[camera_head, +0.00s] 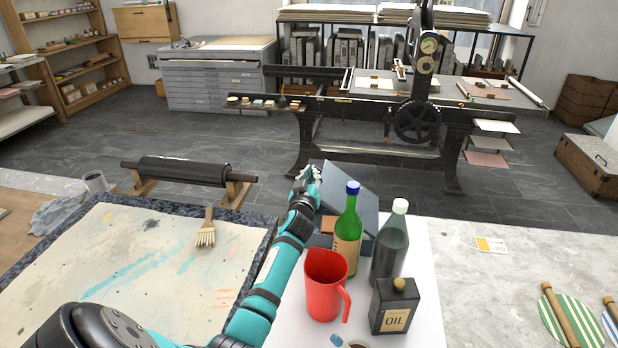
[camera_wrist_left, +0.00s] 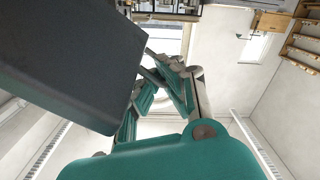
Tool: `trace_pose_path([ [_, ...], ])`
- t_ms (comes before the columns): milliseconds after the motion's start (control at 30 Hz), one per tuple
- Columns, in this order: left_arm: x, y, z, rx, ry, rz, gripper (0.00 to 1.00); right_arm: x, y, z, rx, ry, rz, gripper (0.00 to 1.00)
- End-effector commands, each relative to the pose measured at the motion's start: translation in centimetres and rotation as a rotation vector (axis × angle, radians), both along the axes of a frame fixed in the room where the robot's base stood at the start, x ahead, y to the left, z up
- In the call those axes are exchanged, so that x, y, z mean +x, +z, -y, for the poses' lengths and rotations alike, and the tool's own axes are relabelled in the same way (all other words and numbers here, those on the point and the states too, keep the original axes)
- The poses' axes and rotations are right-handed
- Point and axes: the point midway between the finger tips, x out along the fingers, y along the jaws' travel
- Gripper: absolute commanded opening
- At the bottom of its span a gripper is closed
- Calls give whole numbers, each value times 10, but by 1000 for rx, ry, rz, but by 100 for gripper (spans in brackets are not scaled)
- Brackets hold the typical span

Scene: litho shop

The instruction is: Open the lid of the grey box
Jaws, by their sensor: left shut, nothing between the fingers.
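The grey box stands on the white table top, partly hidden behind the green bottle (camera_head: 347,225) and my left arm. Its lid (camera_head: 352,193) is raised and tilted up, its flat face showing behind the bottles. A small orange-brown thing (camera_head: 328,224) shows at the box below the lid. My left gripper (camera_head: 307,174) is shut and empty at the lid's upper left edge; I cannot tell whether it touches. In the left wrist view a dark grey panel (camera_wrist_left: 70,60), apparently the lid, is close beside the gripper fingers (camera_wrist_left: 160,78). My right gripper is not in view.
A red jug (camera_head: 325,285), a dark grey bottle (camera_head: 390,245) and a black oil can (camera_head: 395,308) crowd the table in front of the box. A brush (camera_head: 206,232) lies on the stained slab at left.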

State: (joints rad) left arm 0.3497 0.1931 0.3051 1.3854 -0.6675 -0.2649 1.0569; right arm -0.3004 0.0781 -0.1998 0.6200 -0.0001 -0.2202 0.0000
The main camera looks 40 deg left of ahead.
Motion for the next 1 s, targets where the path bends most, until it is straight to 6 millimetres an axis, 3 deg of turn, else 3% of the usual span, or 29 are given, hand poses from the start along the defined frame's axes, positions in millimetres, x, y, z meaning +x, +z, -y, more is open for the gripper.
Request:
trace_pose_path([
  [300, 0, 3, -2, 3, 4, 4, 0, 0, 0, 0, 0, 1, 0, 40],
  [567, 0, 3, -2, 3, 3, 5, 31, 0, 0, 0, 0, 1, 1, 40],
  [867, -2, 1, 1, 1, 1, 2, 31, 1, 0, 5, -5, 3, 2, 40],
  [1000, -15, 0, 8, 0, 0, 1, 31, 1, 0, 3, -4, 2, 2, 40],
])
